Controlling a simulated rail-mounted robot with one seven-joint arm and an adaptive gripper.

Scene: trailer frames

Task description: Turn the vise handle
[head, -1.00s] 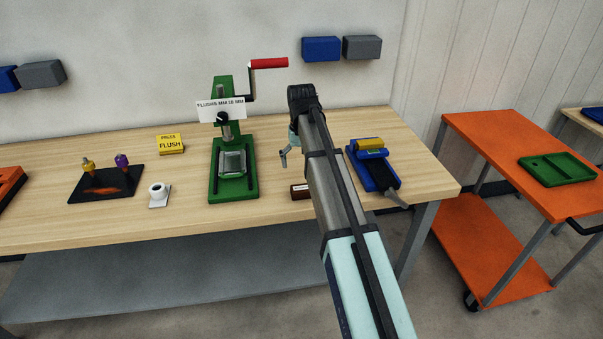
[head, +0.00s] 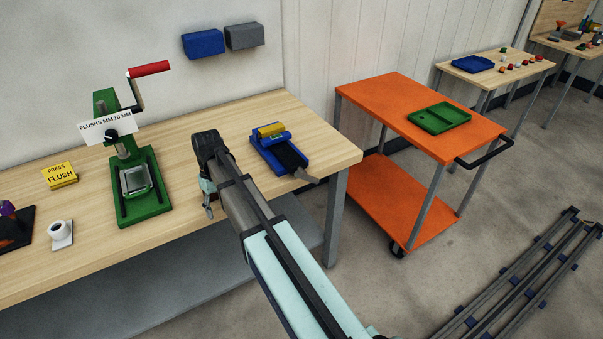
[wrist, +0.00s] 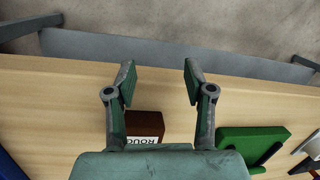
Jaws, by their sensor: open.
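The vise (head: 268,143) is blue, with a yellow piece between its jaws, and sits near the right end of the wooden bench. Its grey handle (head: 306,177) points toward the bench's front right edge. My gripper (head: 208,212) is left of the vise and apart from it, near the bench's front edge. In the wrist view my gripper (wrist: 159,72) is open and empty, with its fingers wide apart above bare wood. A blue edge, perhaps the vise, shows in that view's lower left corner; the handle is not seen there.
A green press (head: 148,205) with a red-handled crank stands left of my gripper. A brown labelled block (wrist: 145,124) lies close to the fingers. An orange cart (head: 385,105) with a green tray (head: 440,117) stands right of the bench.

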